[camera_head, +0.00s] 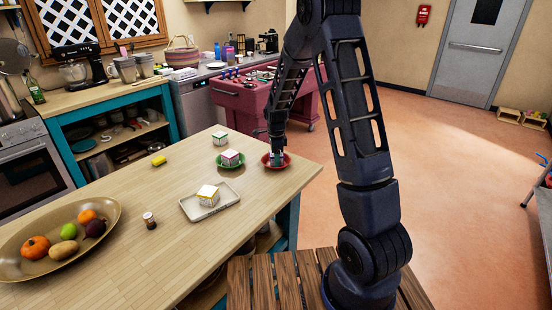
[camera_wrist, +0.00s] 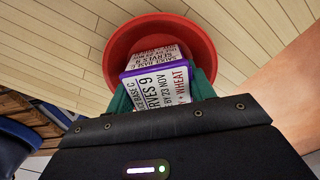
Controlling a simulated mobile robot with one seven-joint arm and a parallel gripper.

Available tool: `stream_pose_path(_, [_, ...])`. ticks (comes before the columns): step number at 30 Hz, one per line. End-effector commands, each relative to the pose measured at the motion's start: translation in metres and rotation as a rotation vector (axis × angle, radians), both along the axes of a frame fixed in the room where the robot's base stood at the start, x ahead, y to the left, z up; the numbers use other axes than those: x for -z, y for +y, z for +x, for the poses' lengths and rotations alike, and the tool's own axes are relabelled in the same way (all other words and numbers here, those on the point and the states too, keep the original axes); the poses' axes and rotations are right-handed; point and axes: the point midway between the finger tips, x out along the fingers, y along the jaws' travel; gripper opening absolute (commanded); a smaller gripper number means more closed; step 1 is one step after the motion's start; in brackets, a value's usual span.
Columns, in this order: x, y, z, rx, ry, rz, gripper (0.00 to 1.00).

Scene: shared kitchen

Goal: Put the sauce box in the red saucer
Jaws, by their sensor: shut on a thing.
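The red saucer (camera_head: 288,163) stands near the right edge of the wooden counter. In the wrist view the red saucer (camera_wrist: 118,58) shows its rim around and beyond a white printed box with a purple edge (camera_wrist: 155,75). I take this as the sauce box; its print reads partly "SERVES 9" and "WHEAT". My gripper (camera_head: 276,158) points down over the saucer, its green fingers on both sides of the box, shut on it. The box lies within the saucer's outline; I cannot tell whether it touches the saucer's bottom. In the head view my gripper mostly hides it.
A similar box (camera_head: 230,156) sits on a green saucer (camera_head: 240,165) just left. Another box (camera_head: 220,138) stands behind, and one (camera_head: 208,194) is on a white tray (camera_head: 225,206). A yellow item (camera_head: 159,160), a small jar (camera_head: 149,220) and a fruit bowl (camera_head: 113,214) are further left.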

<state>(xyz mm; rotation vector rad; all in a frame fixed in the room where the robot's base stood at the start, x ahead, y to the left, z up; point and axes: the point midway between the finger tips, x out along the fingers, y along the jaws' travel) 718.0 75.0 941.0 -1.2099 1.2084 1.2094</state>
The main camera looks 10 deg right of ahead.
Motion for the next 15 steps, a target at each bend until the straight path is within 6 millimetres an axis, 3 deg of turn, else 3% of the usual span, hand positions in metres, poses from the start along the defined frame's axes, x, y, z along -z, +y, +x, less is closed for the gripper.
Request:
stream_pose_path(5, [0.0024, 0.0001, 0.0000, 0.000, 0.000, 0.000, 0.27])
stream_pose_path(6, [0.0030, 0.0001, 0.0000, 0.000, 0.000, 0.000, 0.55])
stream_pose_path(7, [0.0027, 0.0001, 0.0000, 0.000, 0.000, 0.000, 0.61])
stream_pose_path(15, [0.0018, 0.0001, 0.0000, 0.000, 0.000, 0.000, 0.62])
